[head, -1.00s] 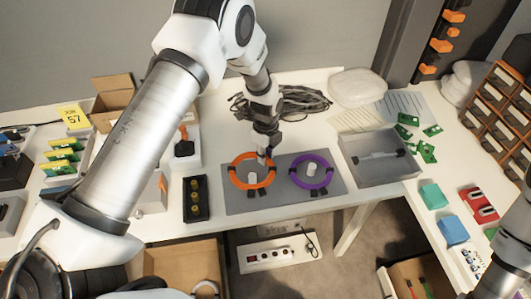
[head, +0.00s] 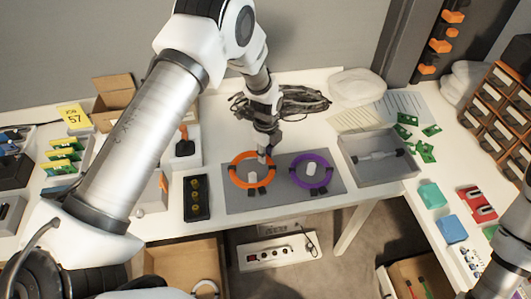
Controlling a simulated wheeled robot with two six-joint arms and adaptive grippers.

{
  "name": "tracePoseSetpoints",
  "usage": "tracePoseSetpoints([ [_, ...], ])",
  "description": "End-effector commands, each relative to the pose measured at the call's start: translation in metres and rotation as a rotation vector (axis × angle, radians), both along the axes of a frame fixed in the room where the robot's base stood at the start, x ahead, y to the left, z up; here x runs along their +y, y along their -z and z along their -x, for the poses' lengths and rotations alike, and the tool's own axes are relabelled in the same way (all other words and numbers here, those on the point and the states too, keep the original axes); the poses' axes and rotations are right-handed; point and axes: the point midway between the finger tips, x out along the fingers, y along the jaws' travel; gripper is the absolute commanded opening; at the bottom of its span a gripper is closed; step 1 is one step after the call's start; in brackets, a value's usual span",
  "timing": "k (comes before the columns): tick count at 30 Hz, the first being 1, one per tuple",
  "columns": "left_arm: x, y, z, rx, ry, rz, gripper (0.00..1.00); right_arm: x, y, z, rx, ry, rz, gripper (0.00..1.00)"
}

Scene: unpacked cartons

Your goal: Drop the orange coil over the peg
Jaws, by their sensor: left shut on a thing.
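The orange coil (head: 233,180) is a ring over the left half of a grey board (head: 282,200). A short pale peg (head: 252,178) shows inside the ring's opening, toward its near side. My left gripper (head: 264,155) comes down from above and is shut on the far right part of the coil's rim. The fingertips partly hide the rim there. I cannot tell whether the coil rests on the board or hangs just above it. My right gripper is out of view; only part of my right arm shows at the lower right.
A purple coil (head: 328,180) lies around a second pale peg (head: 311,170) on the board's right half. A grey tray (head: 385,178) stands to the right and a black holder (head: 197,212) to the left. A dark cable bundle (head: 305,102) lies behind.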

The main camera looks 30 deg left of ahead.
Motion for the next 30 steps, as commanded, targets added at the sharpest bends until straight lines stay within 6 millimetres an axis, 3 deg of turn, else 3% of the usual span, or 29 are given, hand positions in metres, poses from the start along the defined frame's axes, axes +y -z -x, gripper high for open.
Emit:
tracePoseSetpoints([
  [30,0.0,0.031,0.0,0.0,0.0,0.0,0.0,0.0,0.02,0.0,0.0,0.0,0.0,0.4],
])
